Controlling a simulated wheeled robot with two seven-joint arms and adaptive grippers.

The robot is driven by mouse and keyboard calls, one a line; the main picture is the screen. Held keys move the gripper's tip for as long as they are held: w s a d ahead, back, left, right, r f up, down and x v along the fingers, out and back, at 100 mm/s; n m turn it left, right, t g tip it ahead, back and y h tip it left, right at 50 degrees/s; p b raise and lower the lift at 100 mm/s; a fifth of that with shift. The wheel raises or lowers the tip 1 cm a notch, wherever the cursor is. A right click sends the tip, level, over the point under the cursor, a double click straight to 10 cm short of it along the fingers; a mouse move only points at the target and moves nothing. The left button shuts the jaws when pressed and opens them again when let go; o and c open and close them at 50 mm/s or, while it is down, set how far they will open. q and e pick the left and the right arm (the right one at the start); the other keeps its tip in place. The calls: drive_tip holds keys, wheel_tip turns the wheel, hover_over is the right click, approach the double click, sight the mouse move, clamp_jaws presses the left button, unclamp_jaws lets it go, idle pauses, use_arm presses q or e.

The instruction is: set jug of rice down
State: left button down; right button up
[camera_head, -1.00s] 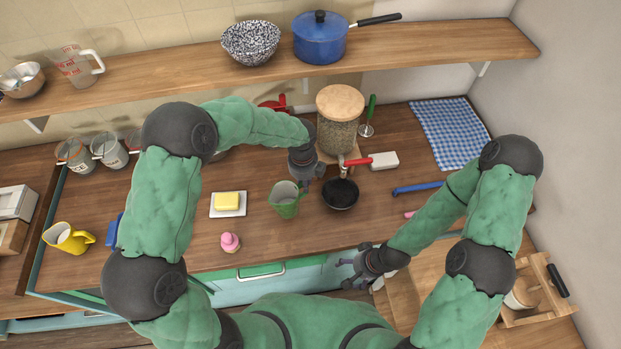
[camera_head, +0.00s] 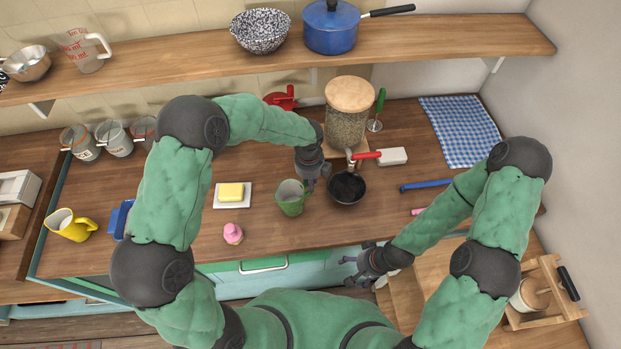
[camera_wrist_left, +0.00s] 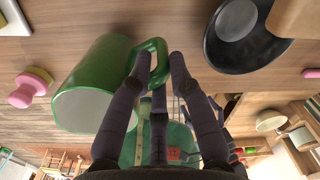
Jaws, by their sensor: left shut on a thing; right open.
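A green jug (camera_head: 290,198) is over the counter, left of a small dark pan (camera_head: 347,188). My left gripper (camera_head: 309,180) is shut on its handle. In the left wrist view the green jug (camera_wrist_left: 95,75) shows its pale inside, and my left gripper's fingers (camera_wrist_left: 162,68) close around the handle. I cannot tell what fills the jug, or whether its base touches the counter. My right gripper (camera_head: 352,270) is open and empty near the counter's front edge.
A butter dish (camera_head: 232,203) and a pink item (camera_head: 233,233) are left of the jug. A lidded glass jar (camera_head: 346,125) stands behind the pan. A yellow jug (camera_head: 70,225) is at the far left. The counter in front of the green jug is clear.

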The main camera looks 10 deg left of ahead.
use_arm(q)
drive_tip(key=shift+f, duration=0.65)
drive_tip(key=shift+f+b, duration=0.1)
drive_tip(key=shift+b, duration=0.2)
drive_tip(key=shift+f+b, duration=0.4)
drive_tip(key=shift+f, duration=0.55)
drive_tip(key=c, duration=1.1)
unclamp_jaws()
drive_tip(key=shift+o, duration=0.2)
drive_tip(key=c, duration=0.4)
